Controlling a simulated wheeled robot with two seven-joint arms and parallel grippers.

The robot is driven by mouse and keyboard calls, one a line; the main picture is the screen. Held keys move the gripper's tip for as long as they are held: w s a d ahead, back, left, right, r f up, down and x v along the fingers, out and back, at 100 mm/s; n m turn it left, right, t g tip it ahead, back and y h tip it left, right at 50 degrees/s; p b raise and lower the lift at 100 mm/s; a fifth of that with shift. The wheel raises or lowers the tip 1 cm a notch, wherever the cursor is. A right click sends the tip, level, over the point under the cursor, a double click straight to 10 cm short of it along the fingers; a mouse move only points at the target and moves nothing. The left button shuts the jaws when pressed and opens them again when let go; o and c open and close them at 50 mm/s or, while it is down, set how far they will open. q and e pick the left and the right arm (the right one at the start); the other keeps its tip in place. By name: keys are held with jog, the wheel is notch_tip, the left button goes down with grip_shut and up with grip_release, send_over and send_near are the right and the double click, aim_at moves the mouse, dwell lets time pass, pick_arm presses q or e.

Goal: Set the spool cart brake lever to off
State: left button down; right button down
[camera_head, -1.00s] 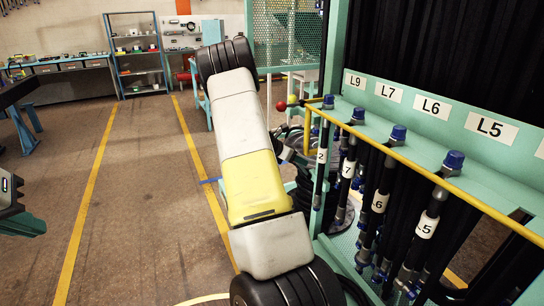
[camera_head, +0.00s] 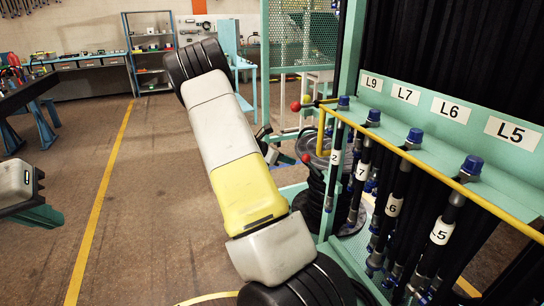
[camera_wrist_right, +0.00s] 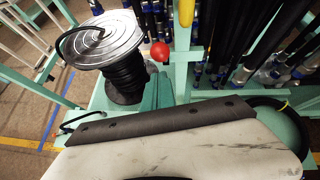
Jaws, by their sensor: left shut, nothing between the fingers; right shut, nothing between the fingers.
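The spool cart's round silver spool top (camera_head: 318,150) stands behind the near teal post, with black hose wound below it. A red ball knob (camera_head: 306,158) sits in front of the spool; a red ball (camera_wrist_right: 160,51) also shows beside the spool top (camera_wrist_right: 105,38) in the right wrist view. I cannot tell the brake lever's setting. My right gripper (camera_head: 275,150) is partly hidden behind my own arm, left of the red knob and apart from it. It is shut and empty. My left gripper (camera_head: 38,210) is shut and empty at the left edge, far from the cart.
Several black hoses with blue caps hang along the teal rack (camera_head: 468,150). Shelves (camera_head: 151,60) and benches stand at the back. The floor at left is open.

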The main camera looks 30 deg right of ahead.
jog(key=w+a+m+g+h, duration=0.1)
jog(key=a+m+h, duration=0.1)
jog(key=a, duration=0.8)
send_near(303, 158)
jog(key=d+f, duration=0.5)
jog(key=shift+d+r, duration=0.15)
jog(key=shift+d, duration=0.3)
jog(key=shift+s+d+r, duration=0.1)
jog(key=shift+d+r, duration=0.65)
jog(key=shift+r, duration=0.1)
